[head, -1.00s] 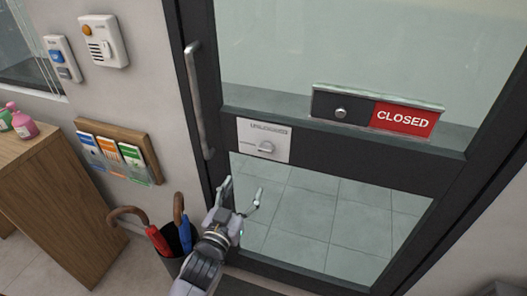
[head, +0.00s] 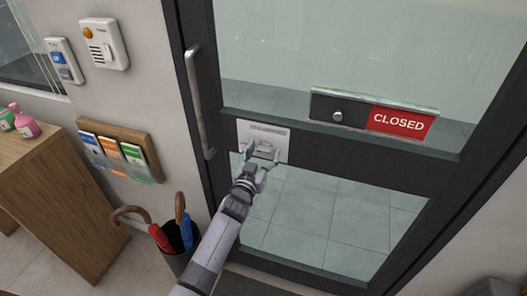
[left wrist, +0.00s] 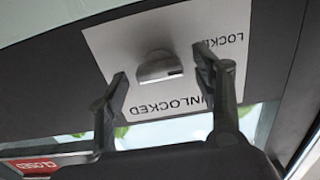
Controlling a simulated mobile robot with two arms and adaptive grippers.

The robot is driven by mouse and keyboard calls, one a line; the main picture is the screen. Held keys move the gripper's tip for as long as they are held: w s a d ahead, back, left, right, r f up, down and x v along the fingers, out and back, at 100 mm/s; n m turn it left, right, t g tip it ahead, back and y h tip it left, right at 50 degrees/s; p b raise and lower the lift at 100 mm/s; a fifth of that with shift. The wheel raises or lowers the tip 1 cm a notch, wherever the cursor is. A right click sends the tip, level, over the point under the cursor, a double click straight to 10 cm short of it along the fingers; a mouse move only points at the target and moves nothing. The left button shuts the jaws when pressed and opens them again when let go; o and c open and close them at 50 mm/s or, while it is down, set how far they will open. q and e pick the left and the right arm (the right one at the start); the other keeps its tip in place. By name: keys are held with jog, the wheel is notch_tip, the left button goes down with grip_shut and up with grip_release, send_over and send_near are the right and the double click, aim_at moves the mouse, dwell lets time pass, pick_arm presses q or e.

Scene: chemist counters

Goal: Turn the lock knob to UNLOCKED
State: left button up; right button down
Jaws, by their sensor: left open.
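The lock knob (head: 265,147) is a small grey knob on a white plate (head: 243,128) on the door's dark crossbar. In the left wrist view the knob (left wrist: 156,66) stands on the plate (left wrist: 113,46), with the words UNLOCKED and LOCKED on different sides of it. My left gripper (head: 262,156) is open at the plate, and its fingers partly cover the knob in the head view. In the left wrist view its fingers (left wrist: 162,70) are on either side of the knob, with a visible gap to each. My right gripper is not in view.
A slider sign (head: 401,122) reads CLOSED to the right on the glass door. A long vertical handle (head: 195,100) is left of the plate. An umbrella stand (head: 178,262) stands below my arm, near a leaflet rack (head: 117,140) and wooden counter (head: 70,200).

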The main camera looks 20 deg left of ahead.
pick_arm(q)
jog(key=shift+w, duration=0.25)
jog(key=c, duration=1.2)
